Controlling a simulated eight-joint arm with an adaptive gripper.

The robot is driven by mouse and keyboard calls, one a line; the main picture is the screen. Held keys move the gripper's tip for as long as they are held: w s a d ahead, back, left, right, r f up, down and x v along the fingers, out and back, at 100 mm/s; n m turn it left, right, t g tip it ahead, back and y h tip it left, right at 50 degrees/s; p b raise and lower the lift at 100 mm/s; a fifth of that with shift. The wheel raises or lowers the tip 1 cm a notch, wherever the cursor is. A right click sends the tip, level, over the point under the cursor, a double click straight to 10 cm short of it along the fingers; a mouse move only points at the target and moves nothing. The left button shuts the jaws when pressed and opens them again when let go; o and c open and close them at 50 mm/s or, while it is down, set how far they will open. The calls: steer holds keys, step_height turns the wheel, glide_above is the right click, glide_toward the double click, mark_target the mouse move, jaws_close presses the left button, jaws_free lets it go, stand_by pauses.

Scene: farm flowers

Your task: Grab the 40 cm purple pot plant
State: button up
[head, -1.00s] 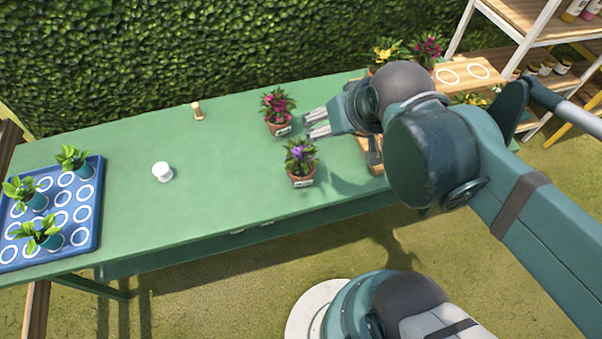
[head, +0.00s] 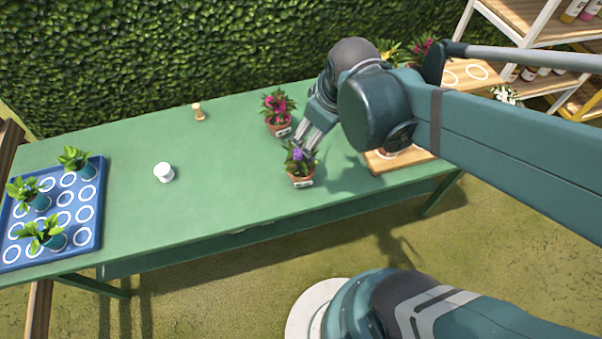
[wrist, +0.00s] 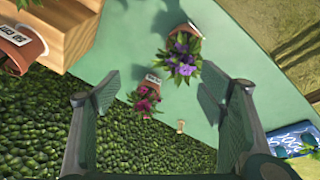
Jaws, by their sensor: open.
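The purple pot plant (head: 300,164) stands upright in a terracotta pot with a white label, near the front edge of the green table. It also shows in the wrist view (wrist: 184,50), at the top right of centre, beyond the fingers. My gripper (head: 308,143) is open and empty, above and just behind the purple plant in the head view. I cannot tell whether a fingertip touches the leaves. The label is too small to read.
A magenta pot plant (head: 277,112) stands close behind the purple one. A wooden tray (head: 400,160) lies to the right. A white pot (head: 163,172), a small wooden object (head: 198,112) and a blue tray of seedlings (head: 98,205) are left.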

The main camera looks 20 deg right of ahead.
steer(key=f+n, duration=0.1)
steer(key=n+g+p, duration=0.2)
steer(key=n+g, duration=0.2)
steer(key=n, duration=0.5)
glide_above(301, 170)
steer(key=shift+w+d+f, duration=0.1)
steer(key=shift+w+f, duration=0.05)
steer(key=shift+f, duration=2.55)
steer(key=shift+w+f, duration=0.15)
steer(key=shift+f, duration=2.55)
steer(key=shift+f, duration=0.1)
steer(key=shift+f+b, duration=0.5)
steer(key=shift+f, duration=0.75)
steer(key=shift+s+f+b, duration=0.1)
steer(key=shift+f+b, duration=0.9)
steer(key=shift+f, duration=1.6)
